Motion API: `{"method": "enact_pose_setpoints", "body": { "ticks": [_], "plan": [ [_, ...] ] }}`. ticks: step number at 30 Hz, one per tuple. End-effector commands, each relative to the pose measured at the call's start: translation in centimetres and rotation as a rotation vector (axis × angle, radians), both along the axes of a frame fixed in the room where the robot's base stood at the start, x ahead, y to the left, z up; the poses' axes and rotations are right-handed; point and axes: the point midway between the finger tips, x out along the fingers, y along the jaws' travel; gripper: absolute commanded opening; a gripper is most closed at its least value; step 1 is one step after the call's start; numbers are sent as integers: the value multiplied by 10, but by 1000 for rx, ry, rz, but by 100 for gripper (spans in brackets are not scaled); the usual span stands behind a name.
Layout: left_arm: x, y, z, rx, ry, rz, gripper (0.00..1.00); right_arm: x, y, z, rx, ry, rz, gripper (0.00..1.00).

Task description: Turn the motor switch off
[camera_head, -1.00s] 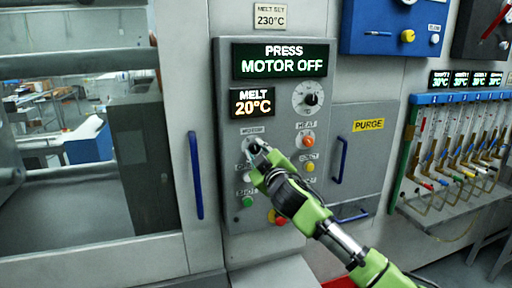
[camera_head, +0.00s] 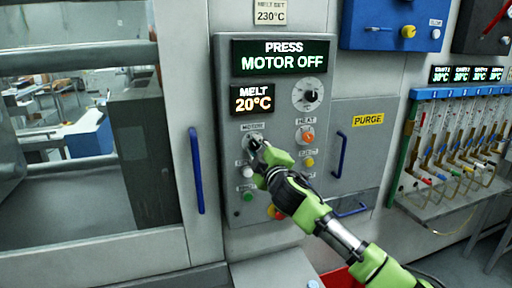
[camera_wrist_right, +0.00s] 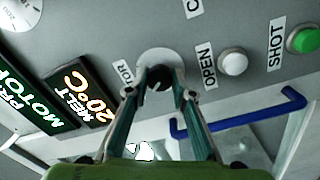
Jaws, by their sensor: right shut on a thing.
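The motor switch (camera_wrist_right: 158,78) is a dark knob on a pale round plate, under the MOTOR label on the grey control panel (camera_head: 222,120). In the head view my right gripper (camera_head: 254,143) reaches it from the lower right and mostly hides it. In the right wrist view the fingertips of my right gripper (camera_wrist_right: 159,84) are on both sides of the knob, shut on it. The panel display (camera_head: 284,57) reads PRESS MOTOR OFF. My left gripper is in neither view.
The HEAT knob (camera_head: 307,136) is close to the right of the motor switch. A white OPEN button (camera_wrist_right: 233,63) and green SHOT button (camera_wrist_right: 303,40) are near my gripper. A blue handle (camera_head: 196,170) is left of the panel, another blue handle (camera_head: 340,155) right.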

Motion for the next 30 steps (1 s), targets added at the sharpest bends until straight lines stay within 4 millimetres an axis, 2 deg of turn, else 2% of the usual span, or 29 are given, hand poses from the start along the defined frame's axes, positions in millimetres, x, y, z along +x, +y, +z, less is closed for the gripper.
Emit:
{"method": "enact_pose_setpoints", "body": {
  "ticks": [4, 5, 6, 7, 20, 25, 30],
  "plan": [
    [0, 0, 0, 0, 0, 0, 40, 0, 0, -2, -2, 2, 0, 2],
    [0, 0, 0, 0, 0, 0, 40, 0, 0, -2, -2, 2, 0, 25],
    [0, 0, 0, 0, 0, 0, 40, 0, 0, -2, -2, 2, 0, 36],
    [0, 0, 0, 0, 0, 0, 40, 0, 0, -2, -2, 2, 0, 40],
    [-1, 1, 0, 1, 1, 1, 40, -3, -1, -1, 1, 0, 1, 40],
    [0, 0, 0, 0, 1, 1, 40, -19, -6, -2, 2, 1, 0, 40],
    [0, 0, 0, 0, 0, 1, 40, -44, -14, -3, 0, 1, 0, 40]
  ]
}}
